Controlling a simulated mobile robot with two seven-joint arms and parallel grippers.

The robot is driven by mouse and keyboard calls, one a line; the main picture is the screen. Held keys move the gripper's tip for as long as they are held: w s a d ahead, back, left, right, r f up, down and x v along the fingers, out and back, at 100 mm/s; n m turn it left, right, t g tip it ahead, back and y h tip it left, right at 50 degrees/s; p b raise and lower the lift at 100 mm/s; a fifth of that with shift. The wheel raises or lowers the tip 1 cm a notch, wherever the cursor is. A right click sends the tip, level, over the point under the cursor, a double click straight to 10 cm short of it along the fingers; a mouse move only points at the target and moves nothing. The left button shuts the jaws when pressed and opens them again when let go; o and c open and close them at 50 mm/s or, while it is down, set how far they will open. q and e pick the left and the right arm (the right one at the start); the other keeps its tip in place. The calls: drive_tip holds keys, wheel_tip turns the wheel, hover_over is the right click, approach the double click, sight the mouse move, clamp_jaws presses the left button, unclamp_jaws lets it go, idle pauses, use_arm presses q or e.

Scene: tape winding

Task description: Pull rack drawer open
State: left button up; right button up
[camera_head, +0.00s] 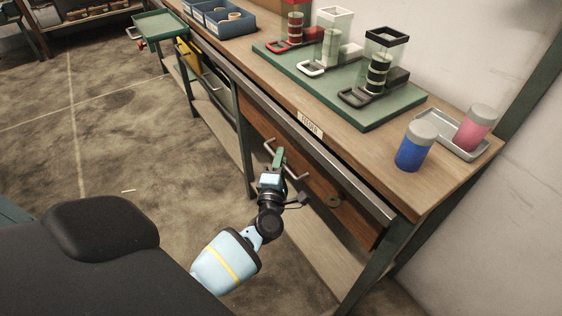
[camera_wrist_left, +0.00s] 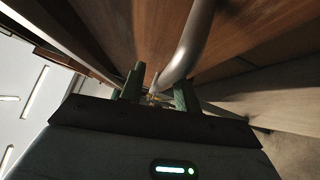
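The wooden drawer front (camera_head: 322,185) is set under the workbench top and looks flush with the frame. It has a silver bar handle (camera_head: 296,174) and a round knob-like part to its right. My left gripper (camera_head: 278,157), with green fingers, is at the handle. In the left wrist view the fingers (camera_wrist_left: 158,92) are apart and the silver handle (camera_wrist_left: 192,42) runs down between them, nearer the right finger. A gap shows on the left finger's side. Contact cannot be made out. My right gripper is in neither view.
On the workbench (camera_head: 420,185) stand a green board (camera_head: 375,118) with several dispensers, a blue bottle (camera_head: 416,147), and a grey tray (camera_head: 440,122) with a pink bottle (camera_head: 474,128). A blue bin (camera_head: 228,28) and a green tray cart (camera_head: 160,23) are farther back. Floor on the left is clear.

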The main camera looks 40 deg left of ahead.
use_arm(q)
clamp_jaws()
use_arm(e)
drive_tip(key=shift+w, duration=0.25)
